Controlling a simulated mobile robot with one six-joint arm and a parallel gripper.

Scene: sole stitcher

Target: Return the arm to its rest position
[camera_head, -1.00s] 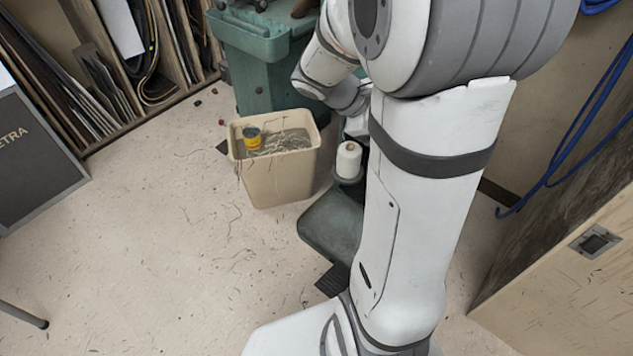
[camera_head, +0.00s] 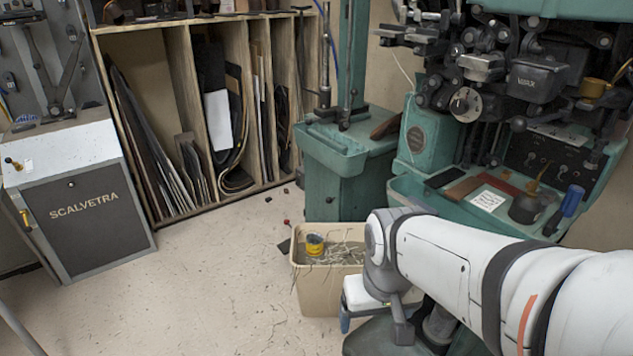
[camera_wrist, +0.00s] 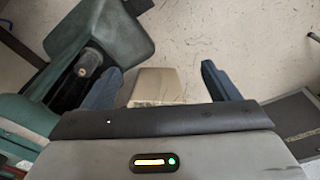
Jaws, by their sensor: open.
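My white arm (camera_head: 440,262) reaches in from the right in the head view and bends down at the wrist. A beige surface (camera_wrist: 157,86), seemingly the bin, shows in the gap beyond the fingers. I cannot tell how far it is from the fingertips.
A green stitching machine (camera_head: 430,140) with a tool shelf stands at the right. A Scalvetra cabinet (camera_head: 85,220) and sheet rack (camera_head: 176,110) stand left.

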